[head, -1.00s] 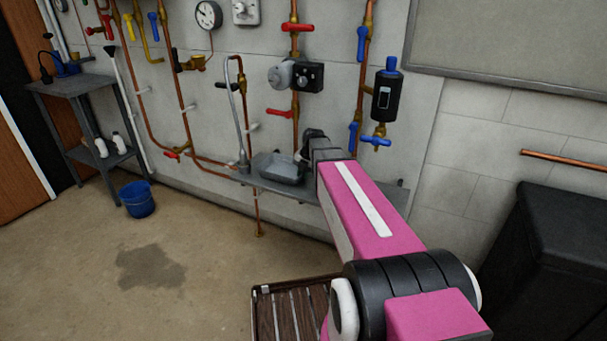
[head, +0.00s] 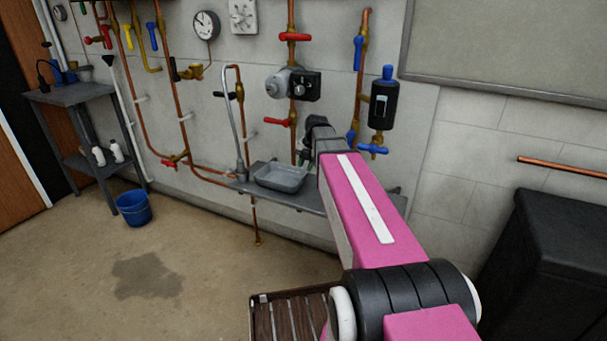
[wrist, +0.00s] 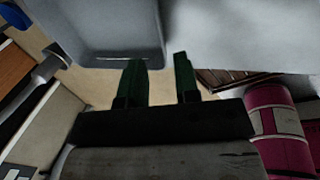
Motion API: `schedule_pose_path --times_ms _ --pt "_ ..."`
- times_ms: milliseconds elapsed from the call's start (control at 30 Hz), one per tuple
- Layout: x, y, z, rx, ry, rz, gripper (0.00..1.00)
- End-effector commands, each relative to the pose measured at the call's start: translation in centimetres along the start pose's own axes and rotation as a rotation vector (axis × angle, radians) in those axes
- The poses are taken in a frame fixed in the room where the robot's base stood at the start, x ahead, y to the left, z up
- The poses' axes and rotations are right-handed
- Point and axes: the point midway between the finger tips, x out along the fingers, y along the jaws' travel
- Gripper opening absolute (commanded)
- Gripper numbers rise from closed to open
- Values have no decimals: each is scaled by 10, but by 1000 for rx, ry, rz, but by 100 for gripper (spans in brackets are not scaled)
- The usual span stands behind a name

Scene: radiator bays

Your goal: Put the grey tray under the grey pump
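The grey tray (head: 281,181) sits upright on the narrow grey shelf, and its inside looks empty. The grey pump (head: 279,84), a round grey body with a black box, is on a copper pipe on the wall. My gripper (head: 306,157) is just behind the tray's right side, partly hidden by my arm. In the wrist view the green fingers (wrist: 160,62) are apart with nothing between them. The tray (wrist: 108,48) shows just beyond them, apparently not gripped.
The grey shelf (head: 325,203) runs along the wall; a curved grey spout (head: 237,125) rises left of the tray. A red valve handle (head: 277,122) is on the wall above the tray. A blue bucket (head: 133,208) stands on the floor. A slatted wooden surface (head: 280,318) is in front.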

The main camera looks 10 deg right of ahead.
Motion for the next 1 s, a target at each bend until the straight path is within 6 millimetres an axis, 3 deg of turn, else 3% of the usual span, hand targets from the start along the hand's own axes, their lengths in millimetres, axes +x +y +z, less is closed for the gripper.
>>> schedule_pose_path --times_ms 300,1000 --pt "-29 0 0 -1 0 0 30" --pt "-31 0 0 0 1 0 30"
